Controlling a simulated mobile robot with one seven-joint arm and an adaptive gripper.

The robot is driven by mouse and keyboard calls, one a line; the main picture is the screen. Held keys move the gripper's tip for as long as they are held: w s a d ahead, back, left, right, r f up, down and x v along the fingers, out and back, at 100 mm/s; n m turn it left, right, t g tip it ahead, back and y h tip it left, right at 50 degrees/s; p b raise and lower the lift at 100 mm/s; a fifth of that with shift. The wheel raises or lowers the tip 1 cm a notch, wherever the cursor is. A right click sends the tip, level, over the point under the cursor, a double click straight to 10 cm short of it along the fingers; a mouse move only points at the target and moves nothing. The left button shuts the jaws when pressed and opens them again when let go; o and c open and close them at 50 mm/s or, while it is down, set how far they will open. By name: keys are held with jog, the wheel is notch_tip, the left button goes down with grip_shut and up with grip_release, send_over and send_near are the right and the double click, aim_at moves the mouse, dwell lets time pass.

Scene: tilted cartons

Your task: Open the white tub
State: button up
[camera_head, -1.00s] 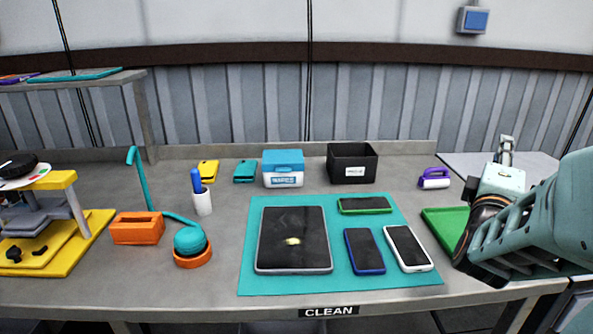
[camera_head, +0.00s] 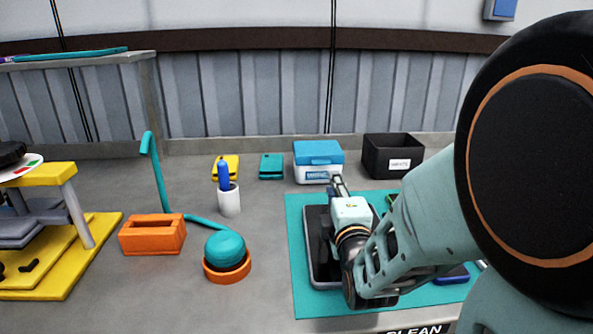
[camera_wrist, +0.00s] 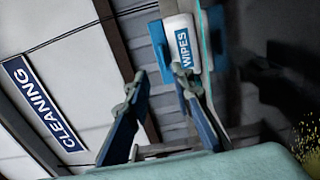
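The white tub (camera_head: 312,174) stands upright at the back of the bench, with its blue lid (camera_head: 318,152) shut. In the wrist view the tub (camera_wrist: 182,42) appears sideways near the top, with a WIPES label. My gripper (camera_head: 337,183) is in front of the tub, above the teal mat, and its tip overlaps the tub's lower right in the head view. In the wrist view my gripper (camera_wrist: 162,82) has its fingers apart with nothing between them. The right finger's tip lies just below the tub in that picture; contact cannot be told.
A black open box (camera_head: 392,156) stands right of the tub, and a teal phone-like item (camera_head: 271,166) lies left of it. A white cup (camera_head: 229,203) with a blue pen stands left.

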aim_at(322, 164)
jog(key=shift+w+a+f, duration=0.15)
jog(key=shift+w+a, duration=0.1)
jog(key=shift+a, duration=0.2)
jog(key=w, duration=1)
jog(key=shift+w+d, duration=0.1)
jog(key=shift+w, duration=0.1)
jog(key=shift+c, duration=0.5)
grip_shut()
